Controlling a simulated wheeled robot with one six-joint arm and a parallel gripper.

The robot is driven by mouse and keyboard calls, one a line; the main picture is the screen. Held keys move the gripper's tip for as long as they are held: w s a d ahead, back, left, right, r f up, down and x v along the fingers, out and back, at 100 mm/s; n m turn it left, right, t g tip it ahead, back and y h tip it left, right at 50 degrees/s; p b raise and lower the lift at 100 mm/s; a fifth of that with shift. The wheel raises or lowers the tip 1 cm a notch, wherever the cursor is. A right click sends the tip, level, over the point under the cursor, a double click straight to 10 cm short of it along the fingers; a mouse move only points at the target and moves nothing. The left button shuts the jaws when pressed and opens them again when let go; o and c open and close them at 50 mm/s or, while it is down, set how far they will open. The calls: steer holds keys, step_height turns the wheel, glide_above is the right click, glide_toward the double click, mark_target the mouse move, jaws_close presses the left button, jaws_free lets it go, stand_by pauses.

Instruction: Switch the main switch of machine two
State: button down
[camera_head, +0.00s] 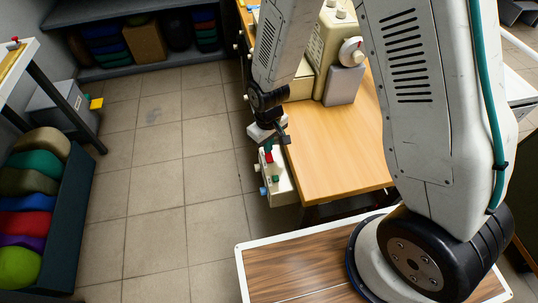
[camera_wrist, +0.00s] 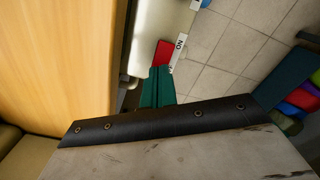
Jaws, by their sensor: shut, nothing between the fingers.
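A cream control box (camera_head: 282,187) is at the near left side of the wooden table. It carries a red switch part (camera_head: 268,157), a green button (camera_head: 275,178) and a blue knob (camera_head: 263,191). My gripper (camera_head: 268,146) is shut and empty, just above the red part. In the wrist view my green fingers (camera_wrist: 157,88) are together, close to the red part (camera_wrist: 164,52), which has a white label (camera_wrist: 180,42) beside it. I cannot tell whether they touch. No number for this machine is readable.
The wooden table (camera_head: 330,165) holds a cream machine (camera_head: 335,45) with a round dial. A rack of colourful bagged comforters (camera_head: 38,215) stands at left, and a shelf (camera_head: 120,70) at the back. The tiled floor (camera_head: 150,170) between them is clear.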

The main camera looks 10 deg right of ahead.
mark_target(270, 154)
steer(key=shift+f, duration=0.6)
stand_by(0.3)
steer(key=shift+r, duration=3.5)
steer(key=shift+s+d, duration=0.15)
steer(key=shift+s, duration=0.2)
steer(key=s+d+r+m, duration=0.2)
steer(key=s+d+r, duration=0.3)
steer(key=r, duration=0.4)
steer(key=s+d+r+m+t, duration=0.1)
steer(key=s+d+r+m, duration=0.1)
steer(key=s+d+r, duration=0.3)
steer(key=s+d+r+m, duration=0.2)
steer(key=s+d+r, duration=0.3)
steer(key=s+r, duration=0.5)
step_height(270, 154, up, 5)
steer(key=shift+s+f, duration=0.2)
